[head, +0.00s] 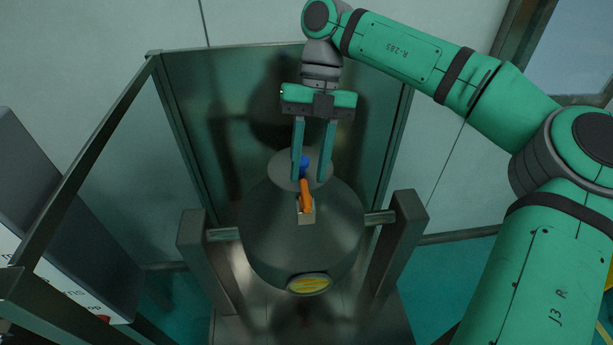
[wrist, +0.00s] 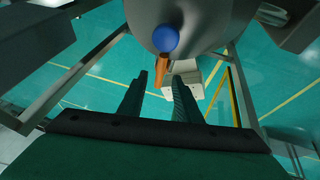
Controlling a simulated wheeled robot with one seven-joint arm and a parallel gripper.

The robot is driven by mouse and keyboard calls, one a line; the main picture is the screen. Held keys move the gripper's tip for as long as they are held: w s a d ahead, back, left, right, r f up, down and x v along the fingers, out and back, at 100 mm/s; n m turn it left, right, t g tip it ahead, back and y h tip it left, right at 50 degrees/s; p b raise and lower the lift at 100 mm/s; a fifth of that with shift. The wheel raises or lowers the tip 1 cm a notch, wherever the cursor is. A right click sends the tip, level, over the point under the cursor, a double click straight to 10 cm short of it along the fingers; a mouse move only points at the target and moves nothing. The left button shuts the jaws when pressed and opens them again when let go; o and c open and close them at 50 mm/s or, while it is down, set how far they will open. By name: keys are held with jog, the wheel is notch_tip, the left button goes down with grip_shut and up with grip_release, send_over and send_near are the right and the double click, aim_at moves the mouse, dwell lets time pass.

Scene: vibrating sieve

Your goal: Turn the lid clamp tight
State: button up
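The lid clamp shows as an orange handle (head: 306,195) at the front edge of the round grey lid (head: 318,166), on top of a dark metal vessel (head: 260,220). I cannot tell whether either finger touches the handle.
The vessel hangs between two grey posts (head: 405,225) on side shafts. A metal frame with panels (head: 100,140) stands behind and to the left. A grey cabinet (head: 60,200) is at the far left.

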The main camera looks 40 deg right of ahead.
jog(key=v, duration=0.7)
jog(key=shift+d+r, duration=0.15)
jog(key=shift+r, duration=0.25)
jog(key=shift+w, duration=0.15)
